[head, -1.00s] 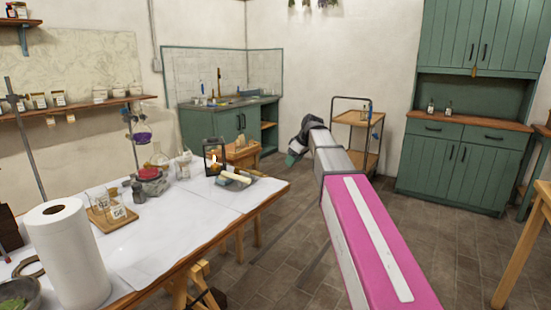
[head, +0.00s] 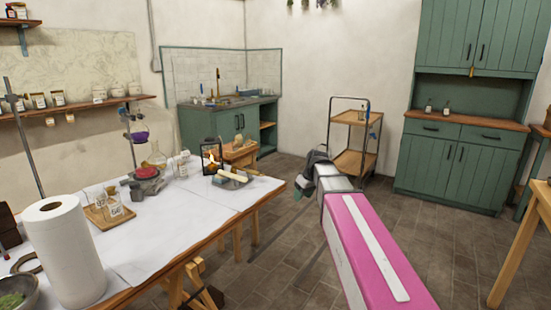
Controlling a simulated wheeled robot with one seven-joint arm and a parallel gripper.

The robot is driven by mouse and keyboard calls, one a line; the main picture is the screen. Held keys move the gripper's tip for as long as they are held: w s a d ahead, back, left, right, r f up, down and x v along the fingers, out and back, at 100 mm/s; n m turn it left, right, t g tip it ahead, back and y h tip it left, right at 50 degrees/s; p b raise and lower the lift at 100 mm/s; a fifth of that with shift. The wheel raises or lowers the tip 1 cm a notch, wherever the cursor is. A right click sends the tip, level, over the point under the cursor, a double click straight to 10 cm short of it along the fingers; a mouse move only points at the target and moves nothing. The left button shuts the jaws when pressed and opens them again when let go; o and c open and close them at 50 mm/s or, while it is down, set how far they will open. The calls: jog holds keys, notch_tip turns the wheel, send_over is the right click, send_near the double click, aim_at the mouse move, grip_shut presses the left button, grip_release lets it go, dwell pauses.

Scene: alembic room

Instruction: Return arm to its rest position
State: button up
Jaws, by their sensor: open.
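My arm (head: 365,235) reaches forward from the lower right, its pink and white link over the open floor. At its far end is my gripper (head: 298,190), small and dark, with its fingers toward the left. It hangs in the air to the right of the white-topped table (head: 180,225), apart from it. It looks empty, and its jaws are open.
On the table stand a paper towel roll (head: 65,255), a wooden tray with glasses (head: 108,215), a lantern (head: 211,157) and a flask (head: 156,157). A trolley (head: 355,160) and a green cabinet (head: 455,165) stand behind. The tiled floor (head: 440,245) is bare between them.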

jog(key=s+d+f+m+g+h, duration=0.1)
jog(key=s+d+f+m, duration=0.2)
jog(key=s+f, duration=0.7)
jog(key=s+d+f+m+g+h, duration=0.1)
jog(key=s+d+f+m, duration=0.3)
jog(key=s+f, duration=0.6)
jog(key=shift+s+d+f+m+h, duration=0.15)
jog(key=shift+d+f+m+h, duration=0.2)
jog(key=shift+f+h, duration=0.25)
